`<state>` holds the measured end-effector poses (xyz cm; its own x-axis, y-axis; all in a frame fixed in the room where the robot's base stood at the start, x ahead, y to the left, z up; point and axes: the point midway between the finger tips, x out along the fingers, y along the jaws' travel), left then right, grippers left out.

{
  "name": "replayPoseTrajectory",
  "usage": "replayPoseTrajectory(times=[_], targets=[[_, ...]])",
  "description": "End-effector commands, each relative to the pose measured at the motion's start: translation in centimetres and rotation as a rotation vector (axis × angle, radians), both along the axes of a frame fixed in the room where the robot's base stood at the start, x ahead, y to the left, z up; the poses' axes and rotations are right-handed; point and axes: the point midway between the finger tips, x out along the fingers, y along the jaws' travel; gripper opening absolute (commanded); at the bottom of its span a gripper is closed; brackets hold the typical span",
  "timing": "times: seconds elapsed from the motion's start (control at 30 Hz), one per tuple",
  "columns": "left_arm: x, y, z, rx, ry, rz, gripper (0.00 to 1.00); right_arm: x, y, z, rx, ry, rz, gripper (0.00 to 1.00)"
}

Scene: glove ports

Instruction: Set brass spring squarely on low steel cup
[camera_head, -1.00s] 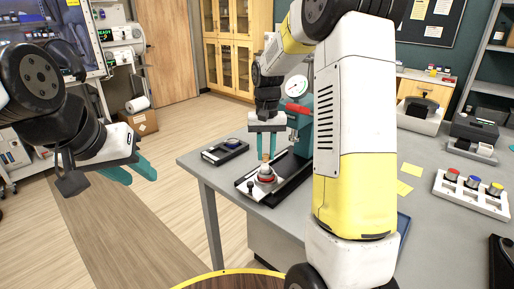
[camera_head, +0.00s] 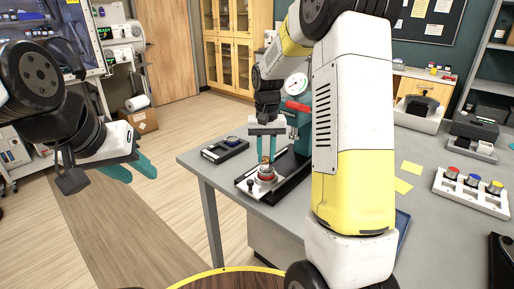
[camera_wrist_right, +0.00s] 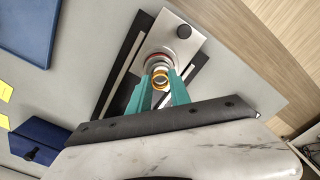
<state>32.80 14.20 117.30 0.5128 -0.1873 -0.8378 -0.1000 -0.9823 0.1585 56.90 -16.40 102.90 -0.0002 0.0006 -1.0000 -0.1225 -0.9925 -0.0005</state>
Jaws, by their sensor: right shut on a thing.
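The brass spring (camera_wrist_right: 161,80) is a golden coil between the teal fingertips of my right gripper (camera_wrist_right: 161,92) in the right wrist view. In the head view my right gripper (camera_head: 266,158) points down, shut on the spring. The low steel cup (camera_wrist_right: 157,62) shows as a round metal rim with a red ring, just beyond the spring. In the head view the cup (camera_head: 266,177) is directly below the fingertips. Whether the spring touches the cup is unclear. My left gripper (camera_head: 139,173) hangs empty at the left, fingers apart, away from the table.
The cup stands on a pale plate (camera_head: 247,192) with a black knob, in front of a teal press with a dial gauge (camera_head: 296,84). A dark tray (camera_head: 225,150) lies to the left. A rack with coloured caps (camera_head: 472,193) stands at the right.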

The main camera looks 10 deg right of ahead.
Motion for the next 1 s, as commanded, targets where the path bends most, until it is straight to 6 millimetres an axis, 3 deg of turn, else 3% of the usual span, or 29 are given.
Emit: replayPoseTrajectory(times=[0.17, 0.2, 0.3, 0.33, 0.67, 1.0], targets=[[0.0, 0.0, 0.0, 0.0, 0.0, 0.0, 0.36, 0.0, 0.0, -0.5, 0.0, 0.001, 0.0, 0.0], [0.0, 0.0, 0.0, 0.0, 0.0, 0.0, 0.36, 0.0, 0.0, -0.5, 0.0, 0.0, 0.0, 0.28], [0.0, 0.0, 0.0, 0.0, 0.0, 0.0, 0.36, 0.0, 0.0, -0.5, 0.0, 0.0, 0.0, 0.47], [0.0, 0.0, 0.0, 0.0, 0.0, 0.0, 0.36, 0.0, 0.0, -0.5, 0.0, 0.0, 0.0, 0.49], [0.0, 0.0, 0.0, 0.0, 0.0, 0.0, 0.36, 0.0, 0.0, -0.2, 0.0, -0.001, 0.0, 0.49], [0.0, 0.0, 0.0, 0.0, 0.0, 0.0, 0.36, 0.1, 0.0, 5.1, 0.0, -0.004, 0.001, 0.49]])
